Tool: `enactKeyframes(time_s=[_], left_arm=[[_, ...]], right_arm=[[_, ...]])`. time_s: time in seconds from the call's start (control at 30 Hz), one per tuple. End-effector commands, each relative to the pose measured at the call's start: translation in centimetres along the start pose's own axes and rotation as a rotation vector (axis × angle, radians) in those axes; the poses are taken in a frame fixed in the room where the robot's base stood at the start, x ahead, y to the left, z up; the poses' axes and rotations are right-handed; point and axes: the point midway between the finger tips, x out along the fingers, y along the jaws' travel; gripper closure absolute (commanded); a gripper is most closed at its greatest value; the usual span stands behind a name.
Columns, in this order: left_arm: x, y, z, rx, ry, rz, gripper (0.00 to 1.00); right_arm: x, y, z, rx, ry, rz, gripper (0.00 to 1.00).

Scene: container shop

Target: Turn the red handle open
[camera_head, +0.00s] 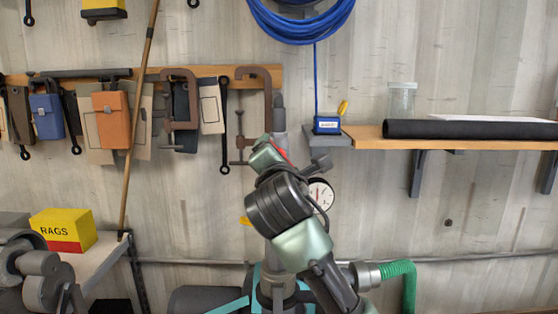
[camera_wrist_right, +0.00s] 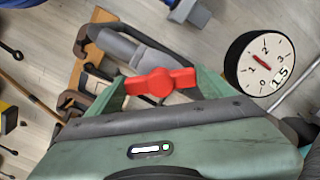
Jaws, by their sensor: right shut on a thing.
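The red handle (camera_wrist_right: 160,82) is a small two-winged lever on a grey pipe fitting (camera_wrist_right: 130,48), seen in the right wrist view. In the head view only a sliver of the red handle (camera_head: 281,154) shows behind my right gripper (camera_head: 269,153). My right gripper, with green fingers on both sides of the handle in the wrist view, is shut on it. The round dial gauge (camera_head: 319,194) is beside the gripper, and it also shows large in the wrist view (camera_wrist_right: 260,64). My left gripper is not in view.
A wooden shelf (camera_head: 370,135) with a black roll (camera_head: 465,129) is to the right. Clamps (camera_head: 266,90) and boxes hang on the wall at left. A yellow rags box (camera_head: 63,230) stands on a bench at lower left. A green hose (camera_head: 400,270) is at lower right.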

Motion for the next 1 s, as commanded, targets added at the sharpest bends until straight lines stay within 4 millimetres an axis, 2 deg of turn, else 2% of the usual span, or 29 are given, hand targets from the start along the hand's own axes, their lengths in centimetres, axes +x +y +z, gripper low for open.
enactKeyframes(time_s=[0.6, 1.0], left_arm=[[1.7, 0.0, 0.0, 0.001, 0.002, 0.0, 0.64], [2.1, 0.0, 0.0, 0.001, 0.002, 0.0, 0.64]], right_arm=[[0.0, -0.1, -0.2, 0.539, 0.002, 0.002, 0.59], [0.0, -0.1, -0.1, 0.703, 0.001, 0.002, 0.59]])
